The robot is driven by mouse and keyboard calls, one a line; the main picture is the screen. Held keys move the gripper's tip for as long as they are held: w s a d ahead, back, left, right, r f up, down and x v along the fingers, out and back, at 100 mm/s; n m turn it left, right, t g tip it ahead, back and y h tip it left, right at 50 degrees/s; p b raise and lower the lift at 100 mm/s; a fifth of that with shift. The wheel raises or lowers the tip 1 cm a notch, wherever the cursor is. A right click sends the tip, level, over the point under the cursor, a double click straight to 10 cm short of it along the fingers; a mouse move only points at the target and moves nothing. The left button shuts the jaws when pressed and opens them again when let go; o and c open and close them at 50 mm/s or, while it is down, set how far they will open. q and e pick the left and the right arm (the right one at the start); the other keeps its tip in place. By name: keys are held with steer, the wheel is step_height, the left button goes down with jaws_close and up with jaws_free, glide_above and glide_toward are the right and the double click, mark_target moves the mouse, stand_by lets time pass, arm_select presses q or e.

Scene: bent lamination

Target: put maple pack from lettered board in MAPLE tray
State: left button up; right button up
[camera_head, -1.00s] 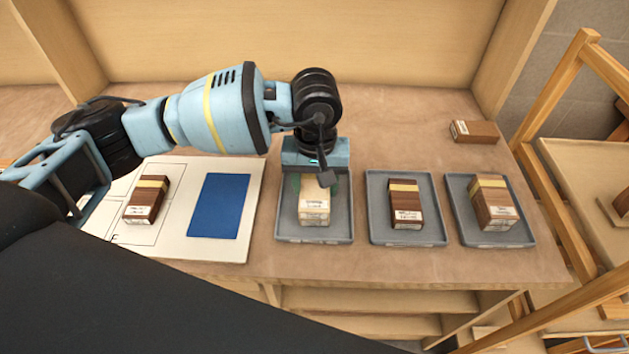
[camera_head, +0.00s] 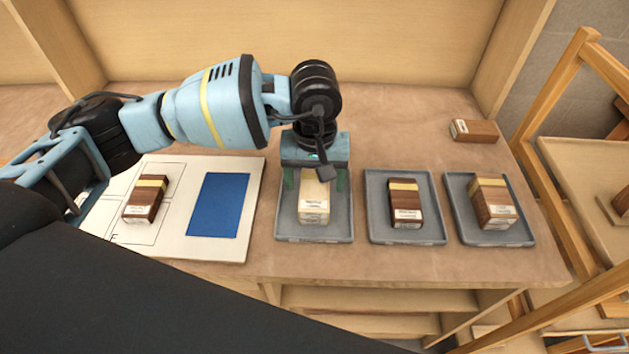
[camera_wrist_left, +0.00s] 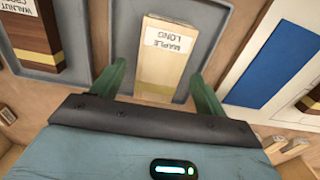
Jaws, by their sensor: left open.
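The pale maple pack (camera_head: 314,203) lies in the leftmost grey tray (camera_head: 333,239) in the head view. In the left wrist view the pack (camera_wrist_left: 163,70) shows a label reading MAPLE LONG, and the tray (camera_wrist_left: 122,30) is around it. My left gripper (camera_head: 315,184) is open, with its green fingers apart on either side of the pack's far end. In the wrist view a gap shows between each finger and the pack. My right gripper is not in view.
The lettered board (camera_head: 218,252) at left holds a brown pack (camera_head: 147,199) and a bare blue patch (camera_head: 219,204). Two more grey trays (camera_head: 376,234) (camera_head: 467,232) hold brown packs. Another brown pack (camera_head: 474,131) lies at the back right. A wooden rack stands at right.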

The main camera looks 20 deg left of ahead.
mark_target(315, 189)
arm_select(q)
step_height(315, 189, up, 11)
steer(key=shift+b, duration=0.4)
steer(key=shift+s+d+f, duration=0.1)
